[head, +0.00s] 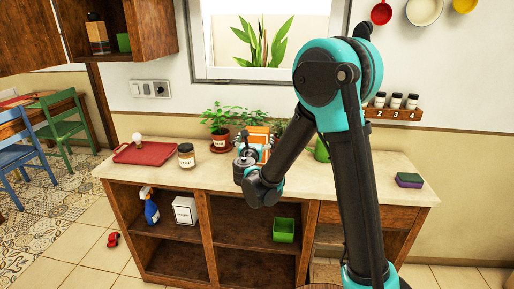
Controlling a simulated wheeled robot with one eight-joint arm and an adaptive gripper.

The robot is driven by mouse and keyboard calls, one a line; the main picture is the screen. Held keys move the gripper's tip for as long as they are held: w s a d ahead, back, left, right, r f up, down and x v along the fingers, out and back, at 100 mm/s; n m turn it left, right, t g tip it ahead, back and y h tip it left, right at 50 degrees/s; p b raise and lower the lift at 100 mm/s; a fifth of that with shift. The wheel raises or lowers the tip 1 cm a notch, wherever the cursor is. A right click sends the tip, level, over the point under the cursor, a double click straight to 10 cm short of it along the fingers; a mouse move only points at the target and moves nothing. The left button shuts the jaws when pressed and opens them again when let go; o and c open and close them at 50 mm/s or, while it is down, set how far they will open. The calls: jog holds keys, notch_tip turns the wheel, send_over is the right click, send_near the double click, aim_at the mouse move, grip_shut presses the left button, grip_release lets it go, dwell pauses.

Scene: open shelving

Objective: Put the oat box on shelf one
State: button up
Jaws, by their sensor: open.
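An orange and white box (258,131) stands on the counter, partly hidden behind my gripper; it may be the oat box, but its label cannot be read. My gripper (248,153) is open above the counter, in front of this box in the picture. Whether it touches the box cannot be told. The open shelving under the counter has a lower shelf (238,233) in its middle bay. No shelf number shows on it.
A labelled jar (186,156), a red tray (145,153) and a potted plant (219,124) stand left of my gripper. The lower shelves hold a spray bottle (150,207), a white box (185,211) and a green container (284,230). A sponge (409,180) lies at the right.

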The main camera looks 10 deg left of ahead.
jog(key=w, duration=0.3)
jog(key=shift+w+d+f, duration=0.1)
jog(key=shift+w, duration=0.25)
jog(key=shift+c, duration=0.5)
jog(key=c, duration=1.6)
jog(key=shift+c, duration=0.2)
